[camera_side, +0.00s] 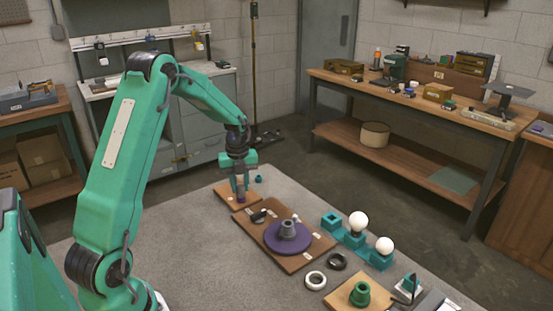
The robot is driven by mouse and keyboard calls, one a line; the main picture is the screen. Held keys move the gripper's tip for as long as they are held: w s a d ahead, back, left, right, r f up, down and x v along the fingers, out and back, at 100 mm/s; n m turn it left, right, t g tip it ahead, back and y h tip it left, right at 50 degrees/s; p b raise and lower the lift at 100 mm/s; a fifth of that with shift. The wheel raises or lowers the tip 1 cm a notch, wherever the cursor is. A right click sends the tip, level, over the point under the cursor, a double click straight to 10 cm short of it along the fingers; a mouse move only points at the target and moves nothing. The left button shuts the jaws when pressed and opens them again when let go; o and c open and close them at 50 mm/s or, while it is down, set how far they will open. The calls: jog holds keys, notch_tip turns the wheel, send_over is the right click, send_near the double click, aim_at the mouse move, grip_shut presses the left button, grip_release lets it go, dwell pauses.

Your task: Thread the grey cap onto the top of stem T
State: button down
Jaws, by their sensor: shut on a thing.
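My gripper (241,188) points down over a small wooden board (226,196) at the back of the grey work surface. Its fingers are shut on a small dark purple part (241,198), low at the board; I cannot tell whether the part touches it. A grey tapered piece (289,229) stands upright in the middle of a round purple disc (280,242) on a larger wooden board, to the right and in front of my gripper. I cannot tell for sure which piece is the grey cap or stem T; no label is readable.
A small black part (259,215) lies beside the disc. White (316,280) and black (337,262) rings and a green part (360,294) lie in front. A teal ring (259,179) sits behind. The left front surface looks clear.

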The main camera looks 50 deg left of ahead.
jog(key=shift+s+f, duration=0.1)
jog(key=shift+s, duration=0.1)
jog(key=shift+m, duration=0.7)
jog(key=c, duration=1.1)
grip_release()
jog(key=shift+w, duration=0.1)
